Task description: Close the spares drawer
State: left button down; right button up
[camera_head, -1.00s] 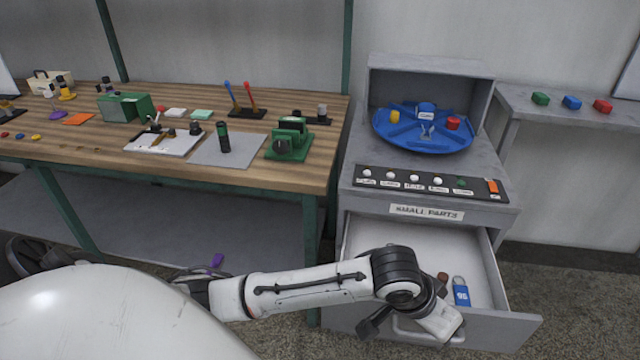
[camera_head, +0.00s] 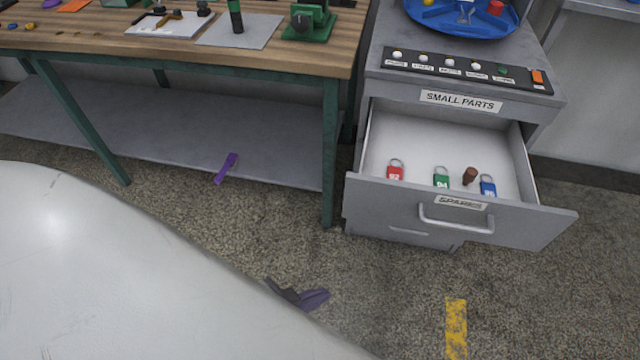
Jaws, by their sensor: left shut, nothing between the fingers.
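The spares drawer (camera_head: 385,208) stands pulled out of the grey cabinet at the right. Its front has a SPARES label and a bar handle (camera_head: 456,224). Inside it are a red padlock (camera_head: 395,173), a green padlock (camera_head: 441,181), a blue padlock (camera_head: 488,188) and a brown cylinder (camera_head: 469,176). My left gripper (camera_head: 303,297) shows only as dark, purplish tips past the edge of my white body, low in the view. It is shut and empty, left of the drawer and apart from it. Most of that arm is hidden. My right gripper is out of view.
A wooden workbench (camera_head: 180,48) with green legs stands left of the cabinet (camera_head: 388,88). A purple piece (camera_head: 226,168) lies by its lower shelf. A yellow floor mark (camera_head: 456,328) lies in front of the drawer. The floor before the drawer is clear.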

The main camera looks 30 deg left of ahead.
aim_at(424, 137)
jog(key=u, duration=1.45)
jog(key=k, duration=1.2)
jog(key=z, duration=1.3)
jog(key=i, duration=0.5)
jog(key=z, duration=0.05)
